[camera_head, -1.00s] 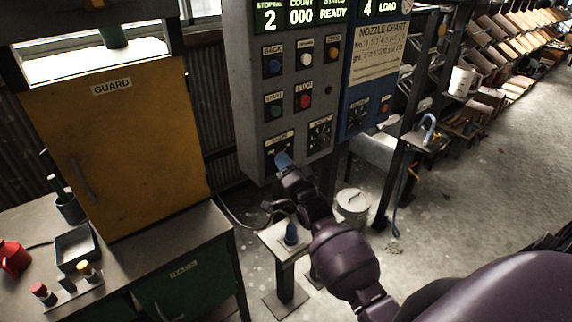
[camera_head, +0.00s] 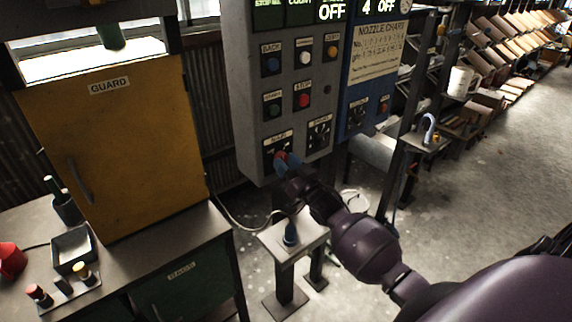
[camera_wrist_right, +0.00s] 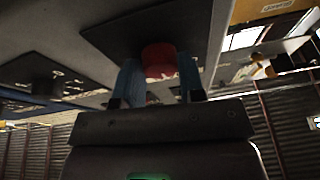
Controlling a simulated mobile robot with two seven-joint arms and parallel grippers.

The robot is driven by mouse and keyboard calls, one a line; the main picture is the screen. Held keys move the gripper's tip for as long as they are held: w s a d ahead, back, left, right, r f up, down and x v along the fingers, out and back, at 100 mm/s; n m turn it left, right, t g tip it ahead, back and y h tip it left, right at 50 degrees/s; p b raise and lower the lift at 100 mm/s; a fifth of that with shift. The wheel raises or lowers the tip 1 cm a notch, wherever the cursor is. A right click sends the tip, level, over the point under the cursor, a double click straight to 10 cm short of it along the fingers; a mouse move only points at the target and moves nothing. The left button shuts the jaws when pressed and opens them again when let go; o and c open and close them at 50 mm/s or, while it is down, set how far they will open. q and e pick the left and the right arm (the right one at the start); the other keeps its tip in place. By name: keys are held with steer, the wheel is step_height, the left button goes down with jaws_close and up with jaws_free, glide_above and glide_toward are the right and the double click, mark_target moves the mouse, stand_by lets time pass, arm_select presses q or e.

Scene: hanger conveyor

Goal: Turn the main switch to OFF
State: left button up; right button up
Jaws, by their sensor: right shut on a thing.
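The main switch (camera_head: 280,155) is a red knob on a dark plate at the lower left of the grey control panel (camera_head: 252,90). It also shows in the right wrist view (camera_wrist_right: 159,60). My right gripper (camera_head: 287,161) is shut on the red knob, with one blue finger on each side of it in the right wrist view (camera_wrist_right: 160,82). The fingers hide part of the knob, and I cannot read its pointer. The panel display (camera_head: 332,11) reads OFF. My left gripper is not in view.
Several push buttons sit above the switch, including a red one (camera_head: 303,101), and a dial (camera_head: 319,133) is just right of it. A small stand (camera_head: 310,238) with a blue-topped item is below. The yellow guard cabinet (camera_head: 120,150) is at the left.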

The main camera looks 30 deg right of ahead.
steer(key=n+y, duration=0.2)
steer(key=n, duration=0.3)
steer(key=shift+d+r, duration=0.1)
steer(key=shift+d, duration=0.05)
steer(key=shift+n+g+y+p, duration=0.25)
steer(key=shift+n+g+y, duration=0.2)
steer(key=shift+n, duration=0.85)
steer(key=shift+n+g+y+p, duration=0.2)
steer(key=shift+n+g+y, duration=0.2)
steer(key=shift+n, duration=0.9)
steer(key=o, duration=0.9)
steer(key=shift+d, duration=0.1)
steer(key=b+v, duration=0.1)
steer(key=v, duration=0.9)
steer(key=shift+s+d, duration=0.15)
steer(key=shift+s, duration=0.2)
